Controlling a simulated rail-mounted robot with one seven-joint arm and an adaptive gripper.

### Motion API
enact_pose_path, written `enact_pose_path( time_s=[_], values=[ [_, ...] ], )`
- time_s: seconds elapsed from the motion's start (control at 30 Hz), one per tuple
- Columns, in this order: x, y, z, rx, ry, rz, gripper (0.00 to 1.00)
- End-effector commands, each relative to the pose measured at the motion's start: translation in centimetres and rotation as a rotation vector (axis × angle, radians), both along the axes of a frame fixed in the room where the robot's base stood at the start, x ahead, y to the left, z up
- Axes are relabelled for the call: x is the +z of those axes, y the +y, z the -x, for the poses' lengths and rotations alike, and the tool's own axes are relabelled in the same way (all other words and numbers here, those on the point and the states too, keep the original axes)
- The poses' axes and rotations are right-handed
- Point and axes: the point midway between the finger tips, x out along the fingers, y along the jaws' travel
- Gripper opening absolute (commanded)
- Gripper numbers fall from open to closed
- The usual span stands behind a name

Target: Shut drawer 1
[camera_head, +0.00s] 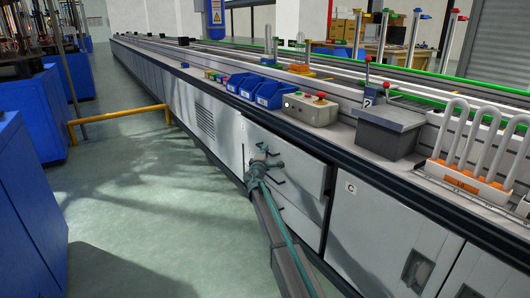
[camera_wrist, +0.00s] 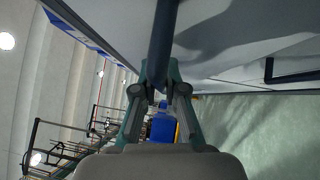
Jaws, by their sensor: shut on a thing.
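The upper drawer (camera_head: 298,163) is a pale grey front in the long bench's side, in the middle of the head view. Its front seems to stand out a little from the cabinet; how far is hard to tell. I cannot read a number on it. My gripper (camera_head: 262,161) is at the left part of this front. In the wrist view, my gripper (camera_wrist: 161,75) is shut on a dark bar handle (camera_wrist: 164,35), with a finger on each side. The handle is largely hidden by the gripper in the head view.
A lower drawer (camera_head: 297,218) with its own handle lies below. A cabinet door marked C (camera_head: 385,240) is to the right. Blue bins (camera_head: 270,94) and a control box (camera_head: 310,109) stand on the bench. A yellow rail (camera_head: 120,114) crosses the aisle; the nearer floor is clear.

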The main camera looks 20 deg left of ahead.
Motion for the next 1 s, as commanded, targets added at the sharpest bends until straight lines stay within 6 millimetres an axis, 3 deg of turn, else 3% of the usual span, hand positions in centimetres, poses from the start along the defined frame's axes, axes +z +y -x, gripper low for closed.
enact_pose_path(
  time_s=[0.2, 0.47, 0.73, 0.77, 0.9, 1.0],
  values=[
    [-0.1, -0.2, -0.4, -0.001, 0.0, 0.0, 0.0],
    [-0.3, -2.2, -3.4, -0.001, 0.0, -0.001, 0.0],
    [0.0, -2.3, -3.6, -0.001, 0.001, 0.0, 0.0],
    [0.0, -2.4, -3.6, -0.001, 0.001, 0.0, 0.13],
    [0.0, -2.3, -3.5, -0.001, 0.0, 0.0, 0.36],
    [0.0, -2.3, -3.5, -0.001, 0.0, 0.0, 0.36]
  ],
)
